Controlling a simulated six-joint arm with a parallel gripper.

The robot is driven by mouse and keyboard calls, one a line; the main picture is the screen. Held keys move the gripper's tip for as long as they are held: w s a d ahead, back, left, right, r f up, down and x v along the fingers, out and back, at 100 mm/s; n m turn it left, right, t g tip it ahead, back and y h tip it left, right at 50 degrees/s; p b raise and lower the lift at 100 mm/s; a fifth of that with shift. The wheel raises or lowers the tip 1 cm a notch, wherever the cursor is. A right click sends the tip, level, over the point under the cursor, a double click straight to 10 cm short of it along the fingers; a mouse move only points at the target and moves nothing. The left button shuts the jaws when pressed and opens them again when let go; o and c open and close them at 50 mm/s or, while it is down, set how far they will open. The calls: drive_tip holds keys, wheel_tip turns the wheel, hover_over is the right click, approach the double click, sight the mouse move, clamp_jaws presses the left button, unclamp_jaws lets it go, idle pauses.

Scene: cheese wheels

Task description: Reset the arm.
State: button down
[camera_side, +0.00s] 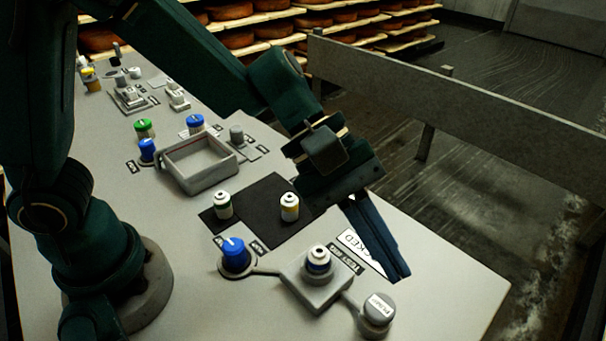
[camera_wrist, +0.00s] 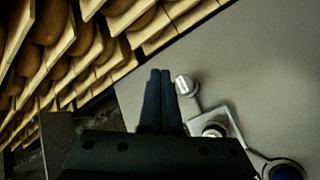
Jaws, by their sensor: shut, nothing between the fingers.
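My gripper (camera_side: 400,275) is shut and empty. In the side view its blue fingers point down and to the right, above the right part of the table, near a white printed label (camera_side: 358,248). In the wrist view the fingertips (camera_wrist: 161,73) lie together, left of a round grey-white knob. My fingers hide part of the label. I cannot tell the exact height of the fingertips above the table.
The grey table (camera_side: 450,290) carries a grey fixture (camera_side: 310,292) with a white-topped vial, a round knob (camera_side: 377,312), a blue knob (camera_side: 235,256), two vials on a black mat (camera_side: 262,192) and an open tray (camera_side: 180,172). A rail (camera_side: 460,95) and cheese shelves (camera_side: 250,18) stand behind.

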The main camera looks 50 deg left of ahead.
idle(0.3)
drive_tip(key=shift+w+a+r, duration=0.1)
drive_tip(key=shift+w+r, duration=0.05)
drive_tip(key=s+a+r+m+t+y, duration=0.1)
drive_tip(key=a+r+m+t, duration=0.2)
drive_tip(key=a+r, duration=0.45)
drive_tip(key=s+a+f+m+y, duration=0.2)
drive_tip(key=s+a+m+y, duration=0.1)
drive_tip(key=a, duration=0.4)
drive_tip(key=s+a+f+m+t+y, duration=0.1)
drive_tip(key=s+a+m+y, duration=0.3)
drive_tip(key=a, duration=0.4)
drive_tip(key=shift+s+f+t+y, duration=0.35)
drive_tip(key=shift+f+y, duration=0.25)
drive_tip(key=shift+f, duration=0.1)
